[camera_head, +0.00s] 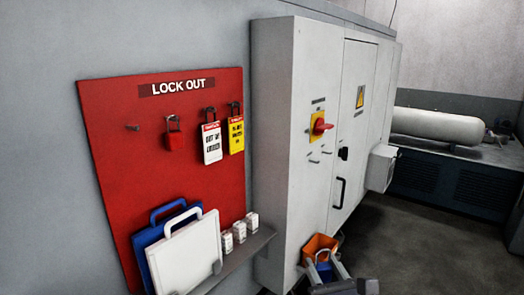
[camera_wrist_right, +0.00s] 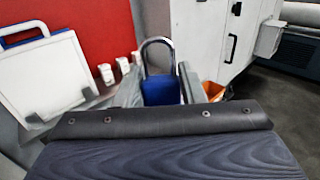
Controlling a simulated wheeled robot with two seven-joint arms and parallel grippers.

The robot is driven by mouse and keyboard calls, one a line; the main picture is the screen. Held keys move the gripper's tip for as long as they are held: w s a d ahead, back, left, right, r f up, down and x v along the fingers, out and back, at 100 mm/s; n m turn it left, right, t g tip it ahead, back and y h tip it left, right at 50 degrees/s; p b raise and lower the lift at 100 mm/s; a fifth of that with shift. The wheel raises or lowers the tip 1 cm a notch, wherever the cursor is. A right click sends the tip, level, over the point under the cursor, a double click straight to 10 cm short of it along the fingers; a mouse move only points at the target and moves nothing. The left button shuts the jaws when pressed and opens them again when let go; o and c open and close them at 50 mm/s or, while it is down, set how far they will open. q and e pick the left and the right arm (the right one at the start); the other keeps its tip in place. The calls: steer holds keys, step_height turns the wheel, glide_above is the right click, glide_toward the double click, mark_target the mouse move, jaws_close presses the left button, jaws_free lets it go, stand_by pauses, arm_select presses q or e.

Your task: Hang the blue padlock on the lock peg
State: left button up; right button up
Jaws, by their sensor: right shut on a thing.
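The blue padlock (camera_head: 323,270) is held low in front of the cabinet in the head view, its shackle upward. My right gripper (camera_head: 326,266) is shut on its body. In the right wrist view the blue padlock (camera_wrist_right: 161,91) stands upright between the two fingers, with its metal shackle closed above them. An empty peg (camera_head: 132,127) sticks out of the red board. Small pegs (camera_head: 314,160) also stick out of the cabinet below the red switch; I cannot tell which is the lock peg. My left gripper is out of view.
The red LOCK OUT board (camera_head: 110,190) carries a red padlock (camera_head: 173,140), a white tag (camera_head: 212,142) and a yellow tag (camera_head: 236,135). A shelf (camera_head: 235,262) below holds small white boxes and white and blue cases. An orange bin (camera_head: 318,243) is behind my right gripper.

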steer(key=w+d+f+m+h+b, duration=0.2)
steer(key=w+d+f+h, duration=0.1)
steer(key=f, duration=0.6)
steer(key=w+d+f+m+h+b, duration=0.2)
steer(key=d+f+h, duration=0.3)
steer(key=f, duration=0.5)
steer(key=shift+w+m+g, duration=0.3)
steer(key=shift+w+m, duration=0.35)
steer(key=shift+m, duration=0.15)
steer(key=shift+w, duration=0.1)
